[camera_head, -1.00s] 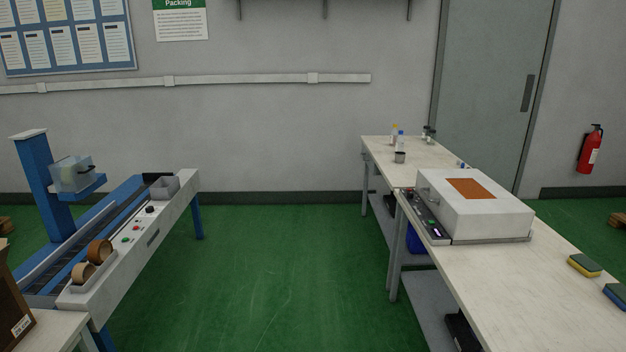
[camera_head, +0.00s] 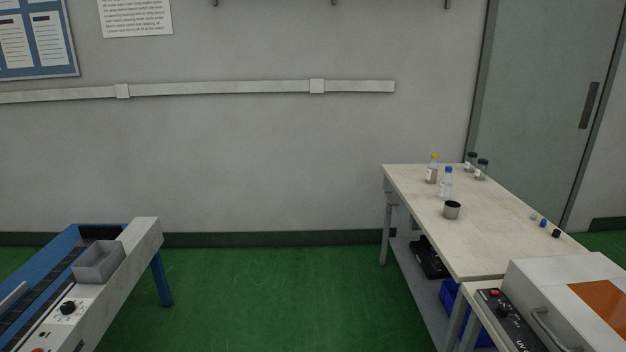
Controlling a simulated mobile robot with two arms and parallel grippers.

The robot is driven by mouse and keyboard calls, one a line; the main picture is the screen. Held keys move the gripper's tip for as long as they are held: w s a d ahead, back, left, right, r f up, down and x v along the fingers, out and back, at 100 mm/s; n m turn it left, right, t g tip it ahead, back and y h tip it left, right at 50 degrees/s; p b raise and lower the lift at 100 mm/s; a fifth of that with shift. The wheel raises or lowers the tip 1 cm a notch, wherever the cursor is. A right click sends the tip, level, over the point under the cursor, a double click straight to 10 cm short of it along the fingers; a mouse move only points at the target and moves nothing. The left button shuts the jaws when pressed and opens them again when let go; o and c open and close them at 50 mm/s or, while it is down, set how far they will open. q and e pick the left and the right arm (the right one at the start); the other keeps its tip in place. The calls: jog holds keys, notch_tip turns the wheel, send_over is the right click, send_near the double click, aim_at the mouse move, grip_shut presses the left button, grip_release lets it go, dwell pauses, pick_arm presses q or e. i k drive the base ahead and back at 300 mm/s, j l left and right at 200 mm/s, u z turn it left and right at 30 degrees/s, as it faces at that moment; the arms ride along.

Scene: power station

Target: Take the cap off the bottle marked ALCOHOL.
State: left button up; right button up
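Two small clear bottles stand upright at the far left part of a pale table (camera_head: 470,225). Neither of my grippers is in view.
Small loose caps (camera_head: 543,223) lie near the table's right edge. A white box machine (camera_head: 570,300) is nearer at right. A conveyor (camera_head: 130,260) stands at left; green floor between is clear.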

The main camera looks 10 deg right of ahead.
aim_at(446, 183)
jog(key=i+z, duration=0.1)
jog(key=i, duration=0.6)
jog(key=i+j+z, duration=0.1)
jog(key=i, duration=0.65)
jog(key=i+j+z, duration=0.1)
jog(key=i, duration=0.6)
jog(key=j, duration=0.1)
